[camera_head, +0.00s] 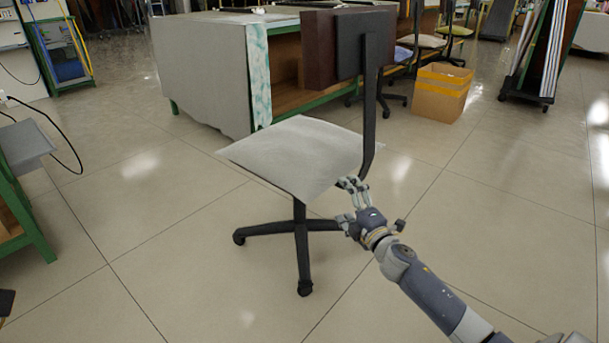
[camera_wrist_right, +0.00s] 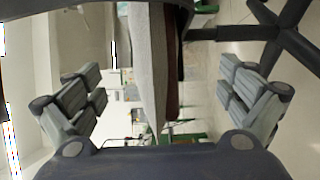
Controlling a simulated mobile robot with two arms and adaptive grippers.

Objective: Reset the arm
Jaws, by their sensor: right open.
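My right gripper (camera_head: 347,201) reaches in from the lower right of the head view, beside the near right edge of an office chair's seat. Its fingers are spread. In the right wrist view its fingers (camera_wrist_right: 162,92) stand wide apart on both sides, with nothing held between them. The chair (camera_head: 295,154) has a light grey seat, a dark backrest and a black star base. In the wrist view the seat (camera_wrist_right: 150,60) appears edge-on beyond the gap; I cannot tell whether a finger touches it. My left gripper does not show.
A workbench (camera_head: 205,70) with a grey cover stands behind the chair. A cardboard box (camera_head: 440,92) is on the floor at the back right, near more chairs. A green-framed table (camera_head: 22,205) stands at the left edge. The tiled floor in front is clear.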

